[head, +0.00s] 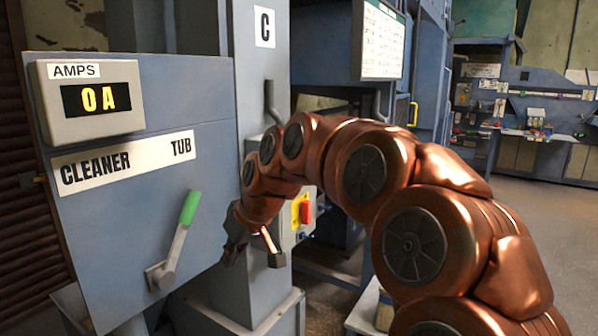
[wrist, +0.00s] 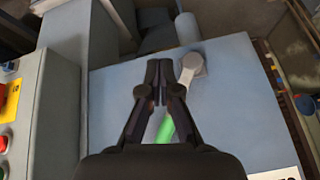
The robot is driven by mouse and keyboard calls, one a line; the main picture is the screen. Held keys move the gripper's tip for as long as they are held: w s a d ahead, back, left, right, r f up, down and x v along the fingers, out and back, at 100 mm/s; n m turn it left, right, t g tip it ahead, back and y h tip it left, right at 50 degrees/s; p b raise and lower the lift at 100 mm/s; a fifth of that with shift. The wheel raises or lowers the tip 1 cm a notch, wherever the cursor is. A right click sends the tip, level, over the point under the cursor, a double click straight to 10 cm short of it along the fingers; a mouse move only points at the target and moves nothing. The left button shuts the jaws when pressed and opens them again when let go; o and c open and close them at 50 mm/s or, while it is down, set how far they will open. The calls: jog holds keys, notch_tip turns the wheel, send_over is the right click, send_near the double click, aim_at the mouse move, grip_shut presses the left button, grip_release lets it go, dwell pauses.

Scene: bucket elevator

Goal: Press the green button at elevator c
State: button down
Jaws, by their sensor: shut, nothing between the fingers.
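The elevator column with the white "C" sign (head: 264,28) stands at the centre of the head view. A grey control box (head: 310,213) with a yellow plate and red switch (head: 305,212) sits low on it, partly behind my arm. In the wrist view the box (wrist: 42,110) fills the left side, and a small green button (wrist: 4,143) shows at the left edge, partly cut off. The green button cannot be made out in the head view. My gripper (wrist: 158,72) is shut and empty, to the right of the box and apart from the button. It also shows in the head view (head: 233,254).
A blue-grey "CLEANER TUB" panel (head: 130,240) stands at left, with an amps display (head: 95,99) and a green-handled lever (head: 177,238). In the wrist view this lever (wrist: 189,68) lies beyond my fingers. Open floor (head: 530,235) lies at right.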

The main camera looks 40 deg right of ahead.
jog(key=w+d+r+m+t+h, duration=0.1)
jog(key=w+d+r+t, duration=0.15)
jog(key=d, duration=0.65)
jog(key=w+d+r+m+t+h, duration=0.1)
jog(key=w+d+r, duration=0.2)
jog(key=d, duration=0.6)
jog(key=s+d+r+m+t+h+b, duration=0.1)
jog(key=s+d+r+h, duration=0.1)
jog(key=d, duration=1.4)
jog(key=shift+d+r+h, duration=0.3)
jog(key=shift+r, duration=0.25)
jog(key=w+a+p, duration=0.2)
jog(key=w+p, duration=0.1)
jog(key=w, duration=0.5)
jog(key=shift+w+a, duration=0.15)
jog(key=shift+a, duration=0.15)
jog(key=shift+w, duration=0.2)
